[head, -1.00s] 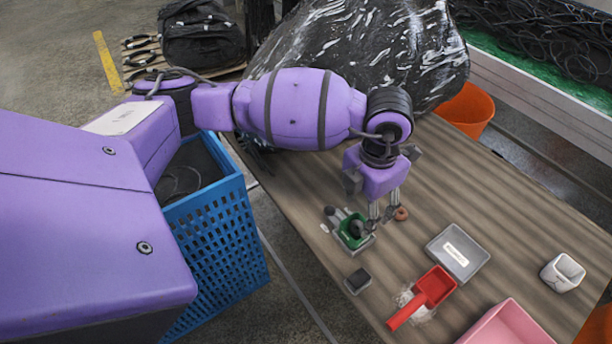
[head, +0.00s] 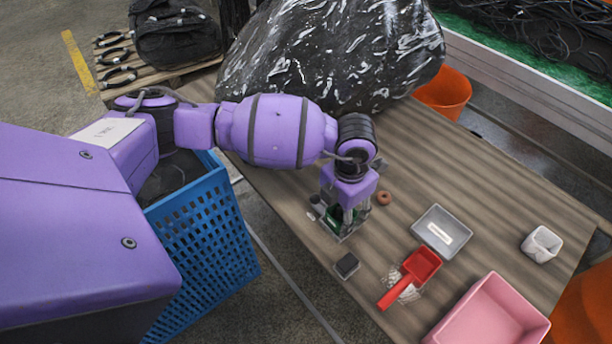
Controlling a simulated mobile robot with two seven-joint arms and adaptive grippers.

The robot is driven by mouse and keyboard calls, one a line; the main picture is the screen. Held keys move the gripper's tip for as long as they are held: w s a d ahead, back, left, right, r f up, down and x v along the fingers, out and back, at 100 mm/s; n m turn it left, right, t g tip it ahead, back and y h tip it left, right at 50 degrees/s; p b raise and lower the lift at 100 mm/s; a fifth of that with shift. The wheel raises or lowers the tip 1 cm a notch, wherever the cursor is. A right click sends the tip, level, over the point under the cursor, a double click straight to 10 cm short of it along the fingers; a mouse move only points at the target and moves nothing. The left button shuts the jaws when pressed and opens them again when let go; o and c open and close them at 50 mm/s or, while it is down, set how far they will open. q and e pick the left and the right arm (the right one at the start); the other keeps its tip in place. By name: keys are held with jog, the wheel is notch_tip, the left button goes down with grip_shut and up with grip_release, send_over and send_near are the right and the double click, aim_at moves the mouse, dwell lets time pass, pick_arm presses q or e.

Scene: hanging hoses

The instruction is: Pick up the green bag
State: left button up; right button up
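The green item (head: 334,214), likely the green bag, shows as a small dark green patch on the table. It sits in or against a small grey holder, and my gripper covers much of it. My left gripper (head: 346,226) points down directly over it, with its fingers at the item's level. The fingertips are small and partly hidden, so I cannot tell whether they are apart or closed on it, or whether they touch it. My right gripper is not in view.
A brown ring (head: 384,198) lies close right of the gripper. A dark block (head: 346,265), red scoop (head: 413,275), grey tray (head: 423,226), pink bin (head: 462,316) and white cup (head: 542,244) stand nearer the front and right. A black wrapped bundle (head: 330,50) fills the back.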

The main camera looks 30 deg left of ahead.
pick_arm(q)
jog(key=shift+w+r, duration=0.15)
jog(key=c, duration=0.4)
